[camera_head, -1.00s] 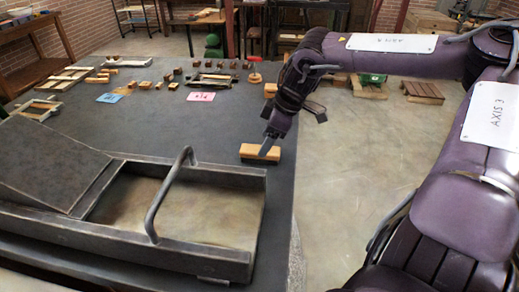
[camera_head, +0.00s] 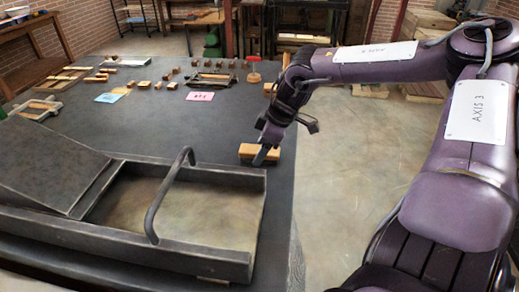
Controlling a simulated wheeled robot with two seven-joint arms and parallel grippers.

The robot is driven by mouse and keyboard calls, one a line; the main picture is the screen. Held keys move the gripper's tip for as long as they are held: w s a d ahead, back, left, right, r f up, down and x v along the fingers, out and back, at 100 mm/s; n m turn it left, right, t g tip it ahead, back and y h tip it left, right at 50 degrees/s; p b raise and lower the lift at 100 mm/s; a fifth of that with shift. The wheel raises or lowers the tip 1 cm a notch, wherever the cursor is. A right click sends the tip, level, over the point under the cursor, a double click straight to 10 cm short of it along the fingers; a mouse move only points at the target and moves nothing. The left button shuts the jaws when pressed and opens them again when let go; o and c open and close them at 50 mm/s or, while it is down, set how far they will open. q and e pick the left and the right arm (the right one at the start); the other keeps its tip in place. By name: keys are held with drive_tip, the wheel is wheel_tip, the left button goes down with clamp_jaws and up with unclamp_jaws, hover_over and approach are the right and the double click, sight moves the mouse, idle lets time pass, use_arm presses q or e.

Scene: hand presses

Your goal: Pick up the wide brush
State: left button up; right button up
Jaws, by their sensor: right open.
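The wide brush (camera_head: 247,151) is a flat block with a light wooden top and a dark lower part. It lies on the dark table near the right edge, just behind the metal tray. My left gripper is not in view.
A large dark metal tray (camera_head: 215,255) with a curved handle (camera_head: 155,205) fills the table's front. Small wooden blocks, frames, a pink card (camera_head: 200,96) and a blue card (camera_head: 108,97) lie farther back. The table's middle is clear.

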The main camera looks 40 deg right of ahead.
drive_tip(key=shift+f, duration=0.1)
drive_tip(key=shift+c, duration=0.4)
drive_tip(key=c, duration=1)
drive_tip(key=shift+c, duration=0.2)
drive_tip(key=shift+w+r, duration=0.1)
drive_tip(key=shift+r, duration=0.55)
wheel_tip(320, 180, up, 19)
drive_tip(key=shift+r, duration=0.15)
